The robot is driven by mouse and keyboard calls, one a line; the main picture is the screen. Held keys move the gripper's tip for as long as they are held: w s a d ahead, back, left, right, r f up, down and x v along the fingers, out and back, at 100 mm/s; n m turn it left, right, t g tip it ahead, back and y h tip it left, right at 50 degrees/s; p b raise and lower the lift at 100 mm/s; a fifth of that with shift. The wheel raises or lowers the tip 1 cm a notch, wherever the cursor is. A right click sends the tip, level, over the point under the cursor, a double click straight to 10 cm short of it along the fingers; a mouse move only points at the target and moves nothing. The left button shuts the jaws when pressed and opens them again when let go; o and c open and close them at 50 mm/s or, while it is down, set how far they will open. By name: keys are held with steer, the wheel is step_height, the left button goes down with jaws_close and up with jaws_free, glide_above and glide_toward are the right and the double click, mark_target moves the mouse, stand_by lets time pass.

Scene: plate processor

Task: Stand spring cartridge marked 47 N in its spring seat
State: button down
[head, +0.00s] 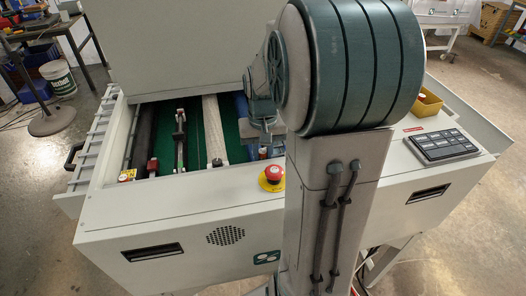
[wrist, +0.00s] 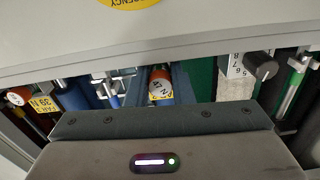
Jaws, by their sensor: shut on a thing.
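The spring cartridge marked 47 N (wrist: 160,84) has a round orange and white cap and shows near the middle of the wrist view, with yellow at its lower edge. My gripper (wrist: 159,76) is shut on it, with a blue-grey finger on each side. In the head view my gripper (head: 266,136) points down over the machine opening, and a small orange-brown cap (head: 263,153) shows just below it. The cartridge's lower part is hidden. I cannot tell whether it touches a seat, and I cannot make out the spring seat itself.
Another orange cap (wrist: 18,97) with a yellow label reading FAR 39 N (wrist: 42,103) is at the wrist view's left. A dark knob (wrist: 261,66) beside a numbered scale is at right. The red emergency button (head: 272,176) and front panel (head: 180,215) lie close by.

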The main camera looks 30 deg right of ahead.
steer(key=shift+f, duration=0.3)
steer(key=c, duration=1.2)
jaws_free()
